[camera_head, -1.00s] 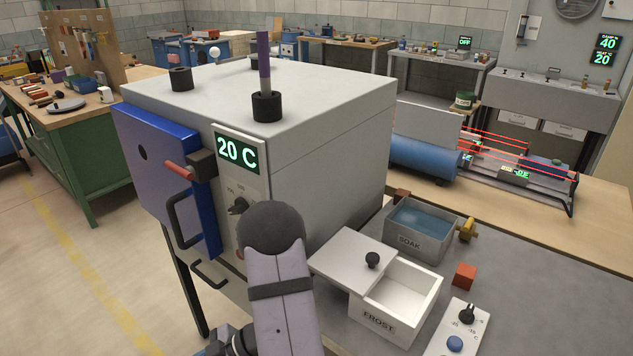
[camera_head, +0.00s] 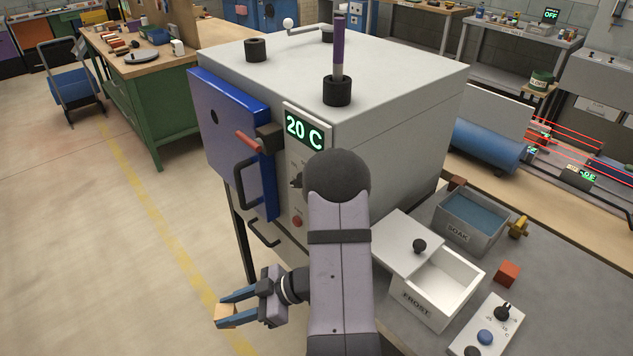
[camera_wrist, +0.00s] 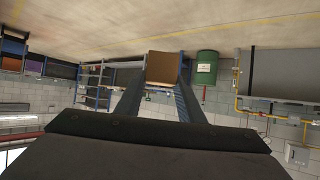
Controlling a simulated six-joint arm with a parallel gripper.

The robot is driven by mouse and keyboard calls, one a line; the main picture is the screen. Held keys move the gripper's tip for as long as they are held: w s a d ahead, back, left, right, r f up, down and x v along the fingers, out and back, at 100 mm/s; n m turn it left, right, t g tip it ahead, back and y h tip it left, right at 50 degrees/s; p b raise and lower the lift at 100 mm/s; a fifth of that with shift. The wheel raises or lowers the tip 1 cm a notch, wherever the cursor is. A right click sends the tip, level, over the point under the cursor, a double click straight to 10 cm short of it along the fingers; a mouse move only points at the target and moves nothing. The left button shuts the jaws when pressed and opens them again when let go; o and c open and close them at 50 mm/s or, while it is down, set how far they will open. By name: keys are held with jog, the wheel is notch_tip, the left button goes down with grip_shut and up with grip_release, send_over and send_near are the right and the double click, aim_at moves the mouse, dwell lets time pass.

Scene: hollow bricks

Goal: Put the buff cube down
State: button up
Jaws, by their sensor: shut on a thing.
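The buff cube (camera_head: 227,315) is held between the blue fingers of my gripper (camera_head: 234,306), at the lower left of the head view. It hangs over the open floor, left of the grey bench and in front of the blue-doored oven. In the wrist view the cube (camera_wrist: 162,66) sits between the two fingertips (camera_wrist: 162,72), its brown face toward the camera. My gripper is shut on it. I see no surface directly touching the cube.
The oven (camera_head: 360,85) with its blue door (camera_head: 235,140) reads 20 C. On the bench (camera_head: 560,300) stand a SOAK tank (camera_head: 452,236), a FROST box (camera_head: 425,303) with a lid (camera_head: 410,236), a red cube (camera_head: 508,273) and a control box (camera_head: 485,325).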

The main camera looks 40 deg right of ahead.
jog(key=s+d+r+m+t+h+p, duration=0.2)
jog(key=s+d+r+m+h+p, duration=0.15)
jog(key=d+r, duration=0.55)
jog(key=s+d+r+m+t+h+p, duration=0.1)
jog(key=s+d+r+m+h+p, duration=0.1)
jog(key=d+r+m+h+p, duration=0.45)
jog(key=s+d+r+m+t+h+p, duration=0.1)
jog(key=s+d+r+m+t+p, duration=0.15)
jog(key=d+r, duration=0.85)
jog(key=s+d+f+m+g+h+b, duration=0.2)
jog(key=s+d+f+m+h, duration=0.15)
jog(key=d, duration=0.45)
jog(key=s+d+f+m+g+h+b, duration=0.1)
jog(key=s+d+f+m+h+b, duration=0.15)
jog(key=s+d, duration=0.45)
jog(key=s+d+f+m+g+h+b, duration=0.2)
jog(key=d+f+b, duration=0.1)
jog(key=d, duration=0.7)
jog(key=s+d+f+m+g+h+b, duration=0.2)
jog(key=s+d+m+g+b, duration=0.2)
jog(key=s+d, duration=0.55)
jog(key=s+d+f+m+g+h+b, duration=0.15)
jog(key=s+d+m+g+b, duration=0.25)
jog(key=s, duration=1)
jog(key=shift+w+a+f, duration=0.1)
jog(key=shift+f, duration=2.4)
jog(key=shift+w+a+f, duration=0.1)
jog(key=shift+f, duration=2.4)
jog(key=shift+f+b, duration=0.1)
jog(key=shift+b, duration=0.2)
